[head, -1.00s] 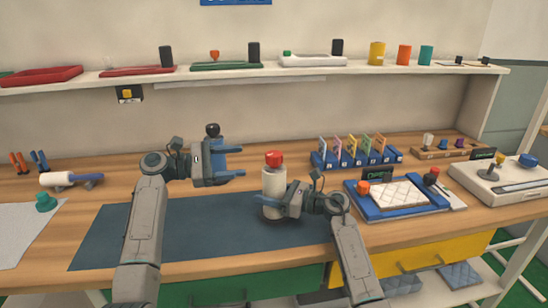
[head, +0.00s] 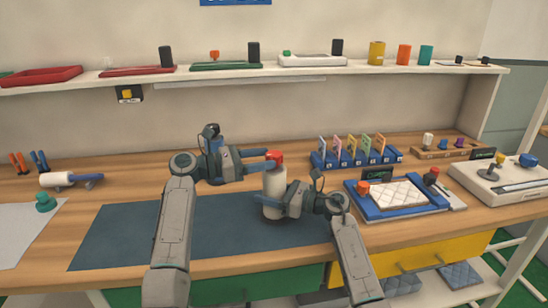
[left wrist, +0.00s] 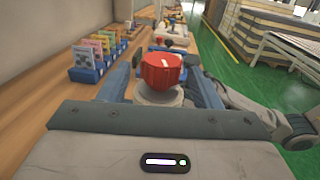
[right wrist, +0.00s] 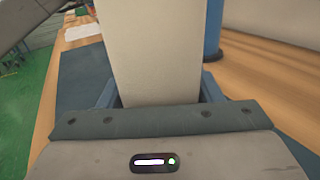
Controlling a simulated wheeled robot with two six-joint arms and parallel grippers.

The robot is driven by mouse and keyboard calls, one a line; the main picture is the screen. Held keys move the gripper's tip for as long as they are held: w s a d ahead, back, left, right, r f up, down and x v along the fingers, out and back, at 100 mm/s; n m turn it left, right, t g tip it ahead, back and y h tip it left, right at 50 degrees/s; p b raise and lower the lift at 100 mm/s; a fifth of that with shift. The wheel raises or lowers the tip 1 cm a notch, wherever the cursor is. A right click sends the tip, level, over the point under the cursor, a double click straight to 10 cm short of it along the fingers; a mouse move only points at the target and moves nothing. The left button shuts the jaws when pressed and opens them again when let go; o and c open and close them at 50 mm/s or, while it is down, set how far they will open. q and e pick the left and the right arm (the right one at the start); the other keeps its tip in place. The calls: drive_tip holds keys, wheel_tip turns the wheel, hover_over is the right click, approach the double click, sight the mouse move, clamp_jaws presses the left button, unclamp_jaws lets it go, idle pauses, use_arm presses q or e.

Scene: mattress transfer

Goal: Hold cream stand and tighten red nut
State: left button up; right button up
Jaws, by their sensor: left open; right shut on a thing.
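The cream stand (head: 274,184) is upright on the dark blue mat, with the red nut (head: 275,157) on its top. My right gripper (head: 272,206) is shut on the lower part of the stand; the cream column (right wrist: 155,50) fills the middle of the right wrist view. My left gripper (head: 270,160) is open at the height of the nut, with its fingers reaching to it from the left. In the left wrist view the red nut (left wrist: 161,72) sits between the blue fingers. Whether they touch it cannot be told.
A dark blue mat (head: 130,235) covers the front middle of the wooden table. To the right are a blue rack of coloured cards (head: 355,157), a blue tray with a quilted pad (head: 372,208) and a white device (head: 500,190). A blue object (head: 211,135) stands behind my left gripper.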

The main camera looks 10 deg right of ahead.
sight(273, 157)
use_arm(q)
drive_tip(key=shift+w+d, duration=0.2)
drive_tip(key=shift+d, duration=1.55)
drive_tip(key=c, duration=1)
drive_tip(key=shift+m+g, duration=0.3)
drive_tip(key=shift+o, duration=0.2)
drive_tip(key=shift+w+m+g, duration=0.2)
drive_tip(key=shift+m+g, duration=1.4)
drive_tip(key=shift+g, duration=0.9)
drive_tip(key=shift+s+a+f+m+g+y, duration=0.15)
drive_tip(key=shift+m+g+y, duration=0.25)
drive_tip(key=shift+g, duration=0.2)
